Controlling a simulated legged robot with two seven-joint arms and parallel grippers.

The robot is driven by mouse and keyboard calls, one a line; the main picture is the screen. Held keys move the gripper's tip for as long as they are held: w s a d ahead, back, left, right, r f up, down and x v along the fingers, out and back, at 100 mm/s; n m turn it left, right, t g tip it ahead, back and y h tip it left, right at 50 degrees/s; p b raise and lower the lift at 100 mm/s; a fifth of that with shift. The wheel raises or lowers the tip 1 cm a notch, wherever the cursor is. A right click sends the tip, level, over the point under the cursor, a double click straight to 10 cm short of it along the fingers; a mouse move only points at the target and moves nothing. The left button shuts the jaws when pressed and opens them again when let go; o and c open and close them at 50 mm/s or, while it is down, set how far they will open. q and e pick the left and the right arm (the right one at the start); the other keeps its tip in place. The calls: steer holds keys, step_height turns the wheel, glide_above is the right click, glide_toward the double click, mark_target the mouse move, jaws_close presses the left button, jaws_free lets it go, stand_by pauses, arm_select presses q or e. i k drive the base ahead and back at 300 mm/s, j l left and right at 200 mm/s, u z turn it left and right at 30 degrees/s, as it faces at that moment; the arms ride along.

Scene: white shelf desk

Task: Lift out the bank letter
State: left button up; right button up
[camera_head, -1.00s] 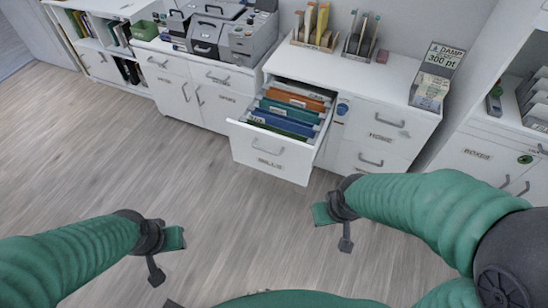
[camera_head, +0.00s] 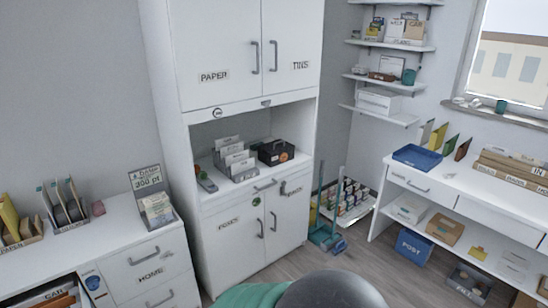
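I cannot make out a bank letter in this view. Part of the open file drawer shows at the bottom left, with hanging folders (camera_head: 62,298) in it; their labels are only partly readable and most of the drawer is cut off. A rack of pale papers or envelopes (camera_head: 238,163) stands in the niche of the tall white cabinet (camera_head: 185,95); its writing is too small to read. Neither of my grippers is in view.
A card stand (camera_head: 155,205) is on the white drawer unit (camera_head: 125,232), beside upright organisers (camera_head: 66,212). A black box (camera_head: 276,152) is in the niche. At the right are a white desk (camera_head: 455,190) with a blue tray (camera_head: 417,158), and a blue post box (camera_head: 414,247).

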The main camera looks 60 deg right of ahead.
mark_target(241, 156)
steer(key=z, duration=1.7)
